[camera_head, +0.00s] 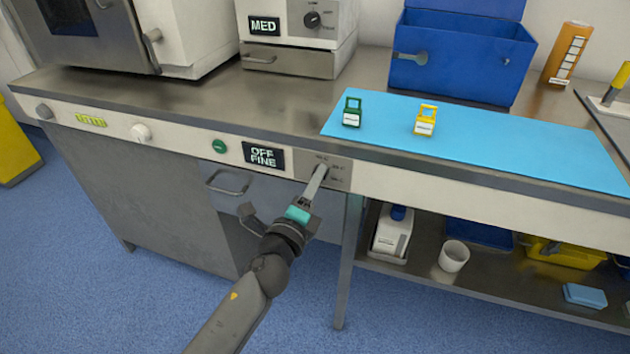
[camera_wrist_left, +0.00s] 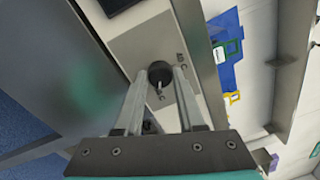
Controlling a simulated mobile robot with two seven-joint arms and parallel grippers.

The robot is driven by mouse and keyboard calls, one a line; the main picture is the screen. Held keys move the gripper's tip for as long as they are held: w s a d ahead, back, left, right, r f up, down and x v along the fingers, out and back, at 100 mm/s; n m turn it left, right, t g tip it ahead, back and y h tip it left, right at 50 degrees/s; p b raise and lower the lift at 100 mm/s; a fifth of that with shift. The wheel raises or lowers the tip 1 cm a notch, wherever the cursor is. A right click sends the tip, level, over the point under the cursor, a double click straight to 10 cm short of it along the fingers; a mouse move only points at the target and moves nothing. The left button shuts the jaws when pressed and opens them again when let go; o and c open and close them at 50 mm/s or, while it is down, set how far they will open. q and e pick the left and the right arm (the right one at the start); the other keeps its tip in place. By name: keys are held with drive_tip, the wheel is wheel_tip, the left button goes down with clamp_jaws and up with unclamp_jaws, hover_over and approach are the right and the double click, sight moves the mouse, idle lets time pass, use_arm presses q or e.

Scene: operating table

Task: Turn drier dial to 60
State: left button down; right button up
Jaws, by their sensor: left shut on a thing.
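The drier dial is a round dark knob (camera_wrist_left: 157,78) on a pale grey control plate (camera_head: 340,174) in the counter's front panel. My left gripper (camera_head: 321,168) reaches up to this plate and hides the knob in the head view. In the left wrist view the two fingers (camera_wrist_left: 159,72) stand on either side of the knob and are shut on it. A small light pointer shows on the knob. A black display (camera_head: 264,157) left of the plate reads "OFF FINE". My right gripper is not in view.
A blue mat (camera_head: 480,142) on the counter bears a green tag (camera_head: 352,112) and a yellow tag (camera_head: 425,120). An open shelf (camera_head: 480,287) lies below right.

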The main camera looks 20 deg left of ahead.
use_arm(q)
drive_tip(key=c, duration=0.8)
unclamp_jaws()
drive_tip(key=shift+c, duration=0.2)
drive_tip(key=o, duration=0.3)
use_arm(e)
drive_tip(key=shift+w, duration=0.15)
use_arm(q)
drive_tip(key=shift+s, duration=0.1)
drive_tip(key=shift+s+a+f+b, duration=0.15)
drive_tip(key=shift+s+b, duration=0.25)
drive_tip(key=shift+s, duration=2.1)
drive_tip(key=shift+s+a+f+b, duration=0.15)
drive_tip(key=shift+s+b, duration=0.3)
drive_tip(key=shift+s, duration=2.05)
drive_tip(key=shift+s+a+f+b, duration=0.15)
drive_tip(key=shift+s+b, duration=0.25)
drive_tip(key=shift+s, duration=2.1)
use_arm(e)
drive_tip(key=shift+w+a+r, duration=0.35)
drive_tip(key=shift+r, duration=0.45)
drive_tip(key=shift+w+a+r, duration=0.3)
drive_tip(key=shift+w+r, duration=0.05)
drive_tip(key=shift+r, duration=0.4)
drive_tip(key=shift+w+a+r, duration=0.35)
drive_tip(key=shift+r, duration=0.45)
use_arm(q)
drive_tip(key=shift+r, duration=0.1)
